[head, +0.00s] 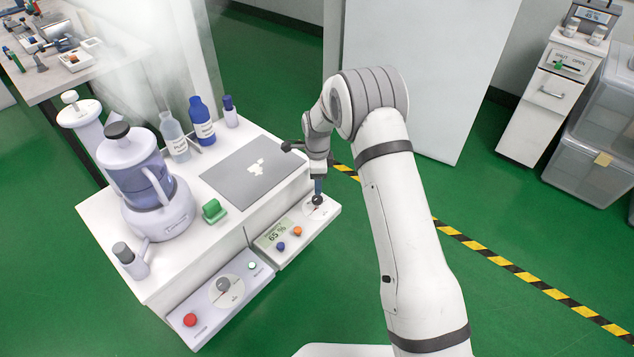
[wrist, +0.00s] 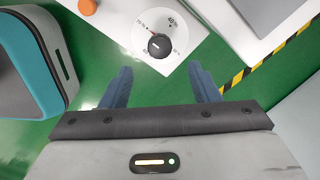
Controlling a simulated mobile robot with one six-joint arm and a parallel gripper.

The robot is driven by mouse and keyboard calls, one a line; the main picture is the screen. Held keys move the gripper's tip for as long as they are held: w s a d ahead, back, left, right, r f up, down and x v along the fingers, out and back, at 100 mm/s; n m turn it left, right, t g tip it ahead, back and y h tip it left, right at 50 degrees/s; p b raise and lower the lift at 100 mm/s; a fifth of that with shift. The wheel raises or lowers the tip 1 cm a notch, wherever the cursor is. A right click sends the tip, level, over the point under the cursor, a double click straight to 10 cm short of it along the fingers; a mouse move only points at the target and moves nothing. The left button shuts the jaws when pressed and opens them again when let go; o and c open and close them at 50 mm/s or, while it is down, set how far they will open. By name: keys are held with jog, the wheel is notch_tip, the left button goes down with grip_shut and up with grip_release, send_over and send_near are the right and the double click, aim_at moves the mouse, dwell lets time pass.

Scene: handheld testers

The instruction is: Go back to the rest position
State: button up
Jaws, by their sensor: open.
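My gripper (wrist: 160,88) is open and empty in the wrist view, its two blue fingers spread apart. A black dial knob (wrist: 158,46) on a white panel with a printed scale lies just beyond the fingertips. In the head view my gripper (head: 318,186) points down close to the same dial (head: 317,200) at the right end of the cabinet's front panel. Whether the fingers touch the knob is hard to tell there; in the wrist view they are apart from it. My arm reaches in from the lower right.
A white cabinet top (head: 180,245) carries a blender-like machine (head: 145,185), bottles (head: 202,120), a grey mat (head: 255,172) and a green block (head: 213,211). The front panels have a display (head: 273,237), a red button (head: 190,320) and another dial (head: 224,287).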

dwell(0.4)
jog(key=s+d+r+n+p, duration=0.2)
jog(key=s+d+r+p, duration=0.2)
jog(key=r, duration=0.7)
jog(key=s+d+r+n+t+p, duration=0.1)
jog(key=s+d+r+n+p, duration=0.25)
jog(key=r, duration=0.65)
jog(key=s+d+r+n+p, duration=0.2)
jog(key=s+d+r+p, duration=0.15)
jog(key=r, duration=0.75)
jog(key=s+d+r+n+p, duration=0.3)
jog(key=s+r+n+p, duration=0.1)
jog(key=s+r, duration=0.5)
jog(key=s+d+r+n+t+p, duration=0.1)
jog(key=s+d+r+n+p, duration=0.3)
jog(key=s, duration=1)
notch_tip(320, 180, up, 5)
jog(key=n+p, duration=0.1)
jog(key=p, duration=0.2)
jog(key=shift+s+d+t, duration=0.2)
jog(key=shift+s+t, duration=0.1)
jog(key=shift+s, duration=0.4)
jog(key=shift+c, duration=0.5)
